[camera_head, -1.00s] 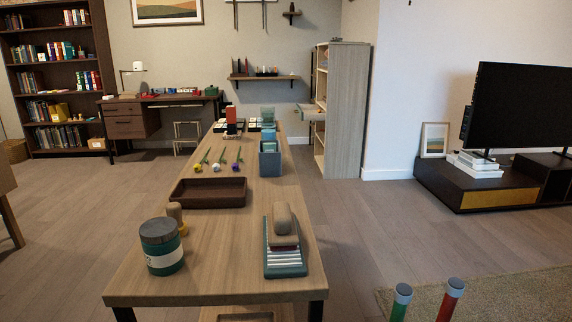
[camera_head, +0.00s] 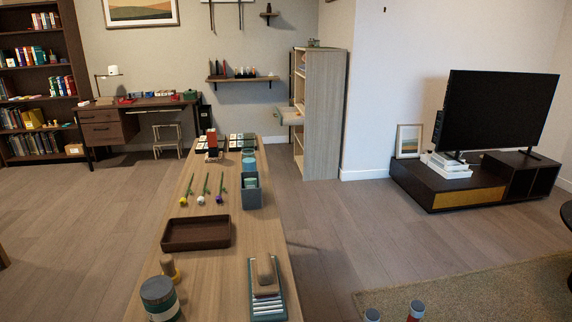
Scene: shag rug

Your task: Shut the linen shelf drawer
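The linen shelf (camera_head: 323,112) is a tall light-wood unit against the back wall, right of centre, with its open side facing left. Its drawer (camera_head: 290,116) sticks out to the left at about mid-height, so it stands open. I cannot tell what is in the drawer. Neither of my grippers shows in the head view, and nothing touches the drawer.
A long wooden table (camera_head: 211,275) runs from the front toward the shelf, carrying a brown tray (camera_head: 196,233), a grey-blue holder (camera_head: 251,192) and several other items. Clear floor (camera_head: 318,225) lies right of it. A TV stand (camera_head: 449,190) and rug (camera_head: 470,285) are farther right.

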